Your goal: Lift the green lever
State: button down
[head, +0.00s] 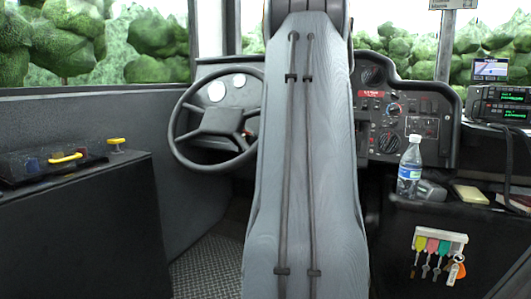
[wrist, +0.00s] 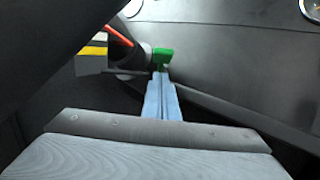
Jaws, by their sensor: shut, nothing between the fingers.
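The green lever (wrist: 162,56) shows only in the wrist view, as a small bright green piece near the upper middle, beside a dark rounded part. My gripper (wrist: 160,78) is the pale blue pair of fingers in the middle of the wrist view. The fingers lie together with nothing between them. Their tips are right at the lower edge of the green lever in the picture; I cannot tell whether they touch it. In the head view neither the green lever nor the gripper's fingers can be seen.
A red bar (wrist: 117,35) is just left of the lever, and a dark panel (wrist: 225,65) lies to its right. The head view shows a steering wheel (head: 215,120), a side console (head: 70,210) with yellow handles, a water bottle (head: 409,168) and hanging keys (head: 439,250).

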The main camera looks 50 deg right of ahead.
jog(key=r+v, duration=0.1)
jog(key=v, duration=1)
jog(key=shift+s+a+r+p, duration=0.25)
jog(key=shift+a+p, duration=0.05)
jog(key=shift+p, duration=0.05)
dwell(0.5)
